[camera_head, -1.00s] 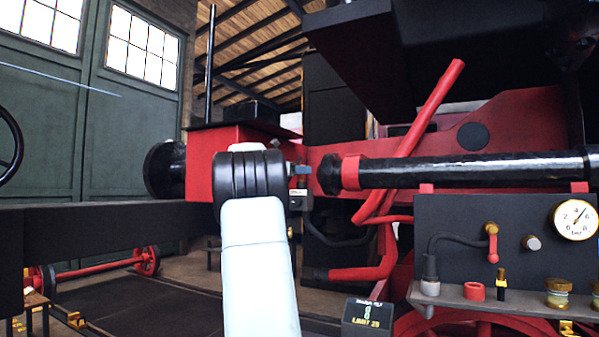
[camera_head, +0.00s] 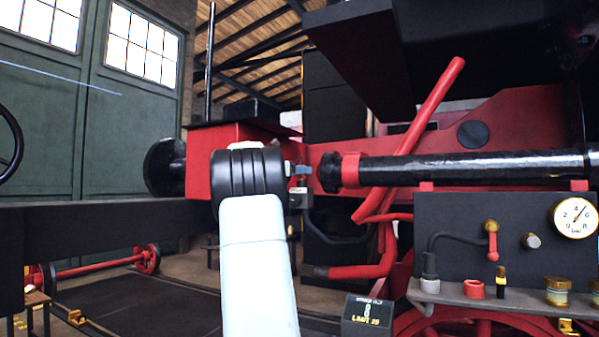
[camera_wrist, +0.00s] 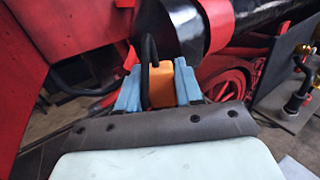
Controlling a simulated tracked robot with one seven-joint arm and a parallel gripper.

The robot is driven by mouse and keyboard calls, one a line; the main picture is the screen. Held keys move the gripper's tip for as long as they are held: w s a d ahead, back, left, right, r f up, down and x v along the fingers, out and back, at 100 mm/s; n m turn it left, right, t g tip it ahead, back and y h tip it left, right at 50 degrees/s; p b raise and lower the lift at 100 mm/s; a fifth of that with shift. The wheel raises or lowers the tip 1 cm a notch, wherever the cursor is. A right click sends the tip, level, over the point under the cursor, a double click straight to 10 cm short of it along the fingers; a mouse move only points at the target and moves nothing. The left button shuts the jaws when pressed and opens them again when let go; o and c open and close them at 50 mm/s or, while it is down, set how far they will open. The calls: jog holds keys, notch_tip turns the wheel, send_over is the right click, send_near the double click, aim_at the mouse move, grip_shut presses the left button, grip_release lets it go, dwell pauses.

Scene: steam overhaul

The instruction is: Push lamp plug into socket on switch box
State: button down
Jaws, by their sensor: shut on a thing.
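My gripper (camera_wrist: 158,88) has blue fingers and is shut on an orange block with a black cable, which looks like the lamp plug (camera_wrist: 161,86). In the head view the tip of my gripper (camera_head: 299,170) shows just right of my black-ringed wrist; the plug is hard to make out there.
A black pipe (camera_head: 470,168) with a red collar runs right of my gripper. A dark panel (camera_head: 465,215) with a gauge (camera_head: 575,217) and a shelf of small fittings stands at the right. Red bent pipes (camera_head: 385,225) are close by.

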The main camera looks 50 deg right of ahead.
jog(key=c, duration=0.6)
grip_release()
jog(key=shift+f, duration=0.1)
jog(key=shift+c, duration=0.2)
jog(key=shift+a, duration=0.1)
jog(key=v, duration=1.3)
jog(key=shift+w+a, duration=0.15)
jog(key=shift+a, duration=0.2)
jog(key=shift+f, duration=0.15)
jog(key=s+a+f+m+t+y, duration=0.3)
jog(key=s+a+f+m+y, duration=0.2)
jog(key=s+a+f, duration=0.4)
jog(key=s+a+f+m+t+y, duration=0.3)
jog(key=s+a+f, duration=0.7)
jog(key=a, duration=0.9)
jog(key=s+a+f+m+t+y, duration=0.4)
jog(key=s+a+f+m+y, duration=0.3)
jog(key=a+f, duration=0.6)
jog(key=s+a+y, duration=0.1)
jog(key=s+y, duration=0.1)
jog(key=s, duration=0.1)
jog(key=shift+s+f, duration=0.2)
jog(key=shift+f, duration=0.1)
